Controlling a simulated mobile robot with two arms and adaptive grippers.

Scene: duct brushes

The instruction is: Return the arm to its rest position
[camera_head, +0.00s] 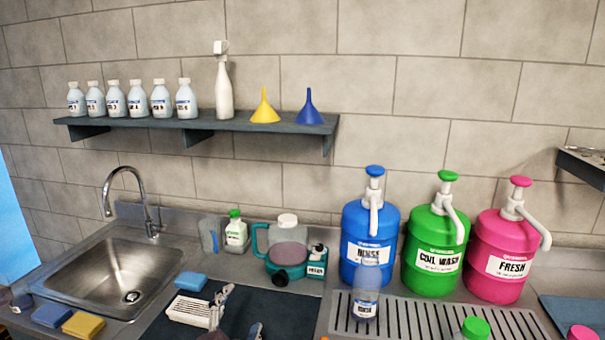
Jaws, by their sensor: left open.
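The rest of that arm is mostly out of the frame. A white ribbed block (190,311) lies on the mat just left of the gripper; I cannot tell whether they touch. My right gripper is not in view.
A sink (62,282) with sponges (83,325) is at left. Blue (357,222), green (425,238) and pink (487,250) pump jugs stand behind a drain grate (400,318). A clear bottle (366,302) stands on the grate. A shelf (215,123) holds bottles and funnels.

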